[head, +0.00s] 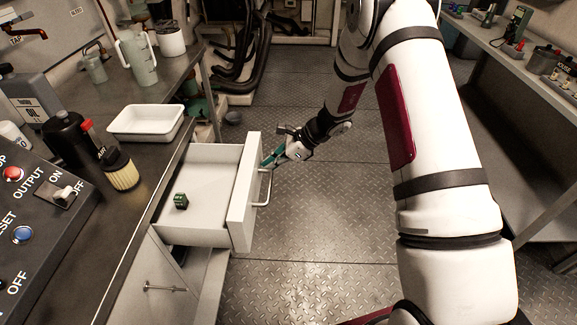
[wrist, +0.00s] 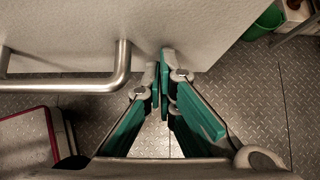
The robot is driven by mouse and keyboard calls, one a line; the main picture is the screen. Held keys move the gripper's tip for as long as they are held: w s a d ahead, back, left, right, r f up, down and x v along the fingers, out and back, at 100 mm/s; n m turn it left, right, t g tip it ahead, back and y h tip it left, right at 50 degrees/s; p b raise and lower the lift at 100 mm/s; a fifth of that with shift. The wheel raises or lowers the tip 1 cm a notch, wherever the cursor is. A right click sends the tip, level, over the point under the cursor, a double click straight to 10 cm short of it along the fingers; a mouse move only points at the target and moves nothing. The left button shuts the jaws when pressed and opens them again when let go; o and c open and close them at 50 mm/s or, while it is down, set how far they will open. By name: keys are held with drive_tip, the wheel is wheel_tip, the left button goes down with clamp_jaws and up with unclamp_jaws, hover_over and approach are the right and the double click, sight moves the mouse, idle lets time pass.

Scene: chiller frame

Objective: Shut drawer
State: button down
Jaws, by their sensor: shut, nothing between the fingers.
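The white drawer (head: 240,190) stands pulled out from the cabinet under the left worktop in the head view. A small dark green item (head: 181,201) lies inside it. Its front has a metal bar handle (head: 264,188), which also shows at the left in the wrist view (wrist: 122,68). My gripper (head: 268,161) is shut and empty at the outer side of the drawer front, near the handle's far end. In the wrist view, the green-padded fingertips (wrist: 163,62) are together beside the handle, close to the drawer front (wrist: 140,25). I cannot tell whether they touch it.
The left worktop holds a white tray (head: 146,122), a yellowish filter (head: 121,170), a dark bottle (head: 72,140) and a control box (head: 40,215). A closed lower door has its own handle (head: 165,288). The metal floor (head: 310,215) before the drawer is clear. Another bench (head: 500,50) stands at the right.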

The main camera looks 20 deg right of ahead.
drive_tip(key=b, duration=0.3)
hover_over(208, 175)
drive_tip(key=d, duration=0.1)
drive_tip(key=shift+s+d, duration=0.1)
drive_tip(key=shift+s, duration=0.15)
drive_tip(key=shift+w+a, duration=0.2)
drive_tip(key=shift+a, duration=0.4)
drive_tip(key=shift+a+r, duration=0.1)
